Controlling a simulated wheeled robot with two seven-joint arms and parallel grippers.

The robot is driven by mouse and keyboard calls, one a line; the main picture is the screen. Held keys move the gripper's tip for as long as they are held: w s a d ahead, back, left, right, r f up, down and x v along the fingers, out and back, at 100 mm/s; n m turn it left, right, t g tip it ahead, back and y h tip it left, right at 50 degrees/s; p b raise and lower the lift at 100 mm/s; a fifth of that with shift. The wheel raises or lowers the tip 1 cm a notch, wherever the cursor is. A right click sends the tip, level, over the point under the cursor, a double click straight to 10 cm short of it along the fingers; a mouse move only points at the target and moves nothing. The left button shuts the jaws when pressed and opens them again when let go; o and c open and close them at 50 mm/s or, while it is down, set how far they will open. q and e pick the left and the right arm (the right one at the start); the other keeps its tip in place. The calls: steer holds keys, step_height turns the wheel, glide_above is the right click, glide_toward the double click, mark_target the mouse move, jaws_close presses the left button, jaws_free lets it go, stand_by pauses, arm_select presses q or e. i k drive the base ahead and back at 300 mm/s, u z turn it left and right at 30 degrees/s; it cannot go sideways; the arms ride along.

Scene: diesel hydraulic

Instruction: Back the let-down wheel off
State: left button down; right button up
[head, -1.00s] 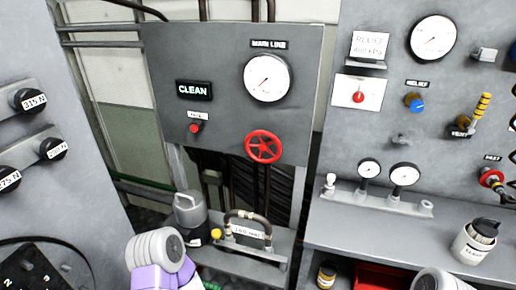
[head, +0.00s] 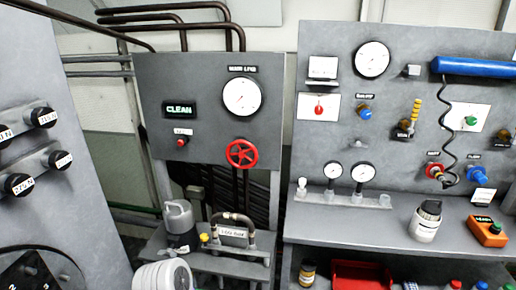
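A red spoked handwheel (head: 242,153) is mounted low on the grey panel in the middle of the head view, below a round white gauge (head: 242,96) labelled MAIN LINE. The gauge's needle is too small to read surely. No gripper fingers are visible.
A shelf below the wheel holds a grey canister (head: 179,222) and a hose fitting with a label (head: 233,235). The right bench carries a white jar (head: 426,222), an orange device (head: 487,232) and two small gauges. A left cabinet (head: 60,190) stands close. Air before the wheel is clear.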

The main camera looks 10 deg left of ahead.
mark_target(241, 154)
steer(key=z, duration=0.3)
steer(key=i, duration=0.7)
steer(key=u, duration=1.7)
